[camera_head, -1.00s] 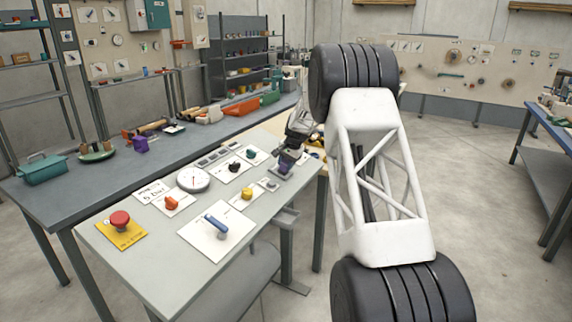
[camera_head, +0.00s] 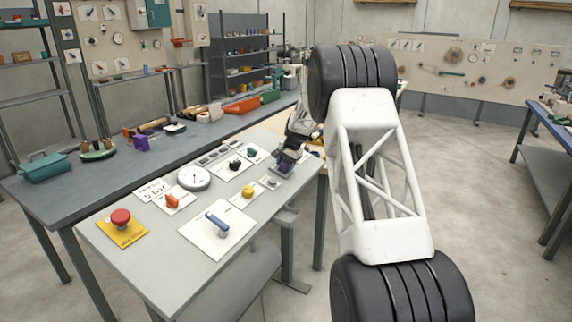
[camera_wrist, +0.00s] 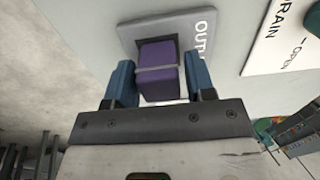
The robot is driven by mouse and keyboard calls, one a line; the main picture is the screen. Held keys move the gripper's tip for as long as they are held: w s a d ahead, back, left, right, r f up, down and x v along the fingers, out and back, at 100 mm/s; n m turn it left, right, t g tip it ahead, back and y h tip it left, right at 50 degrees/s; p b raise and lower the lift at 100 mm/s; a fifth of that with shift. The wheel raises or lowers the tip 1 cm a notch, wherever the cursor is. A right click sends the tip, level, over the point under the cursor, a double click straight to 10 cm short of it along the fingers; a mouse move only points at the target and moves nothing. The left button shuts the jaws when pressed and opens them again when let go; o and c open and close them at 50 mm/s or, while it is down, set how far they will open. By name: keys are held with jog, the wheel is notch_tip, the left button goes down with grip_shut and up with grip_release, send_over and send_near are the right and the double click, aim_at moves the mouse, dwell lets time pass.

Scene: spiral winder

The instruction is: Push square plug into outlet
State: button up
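The square plug (camera_wrist: 158,62) is a purple block with a grey band around it. In the wrist view it sits between the blue fingers of my gripper (camera_wrist: 161,82), which lie close along its left and right sides. Its far end is at a dark opening in the grey outlet plate (camera_wrist: 130,38), lettered "OUT…"; how deep it sits there I cannot tell. In the head view my gripper (camera_head: 287,160) is low over the outlet plate (camera_head: 281,171) at the grey panel's far right corner, and the plug is hard to make out.
The panel (camera_head: 165,262) also carries a red button (camera_head: 121,218), a blue lever (camera_head: 217,226), a yellow knob (camera_head: 248,191), a gauge (camera_head: 194,178) and other knobs. A longer bench (camera_head: 100,187) with parts stands behind. A stool (camera_head: 238,285) is in front.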

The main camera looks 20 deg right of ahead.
jog(key=shift+o, duration=1.2)
jog(key=v, duration=0.8)
